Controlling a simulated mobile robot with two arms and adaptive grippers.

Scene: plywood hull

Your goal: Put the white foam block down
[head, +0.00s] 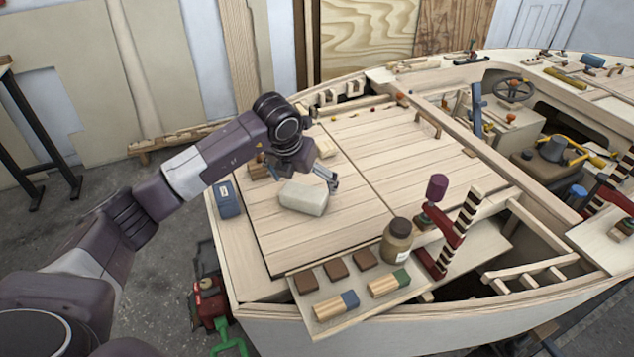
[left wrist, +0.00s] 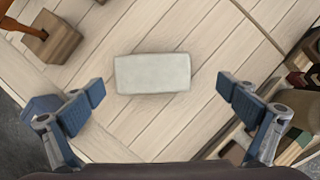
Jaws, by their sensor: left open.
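The white foam block (head: 303,198) lies on the planked deck (head: 390,150) of the plywood hull, near the deck's left side. In the left wrist view the block (left wrist: 152,73) lies flat, with bare planks around it. My left gripper (head: 331,180) is just beyond the block in the head view. Its two blue-padded fingers (left wrist: 160,107) are wide apart in the left wrist view, with nothing between their pads; the block shows ahead of them. The gripper is open and apart from the block. My right gripper is in neither view.
A blue box (head: 227,199) stands at the deck's left edge. Wooden blocks (left wrist: 50,37) lie beyond the foam block. A brown jar (head: 397,240), a red clamp (head: 440,235) and small brown blocks (head: 335,269) sit on the front board. The deck's middle is clear.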

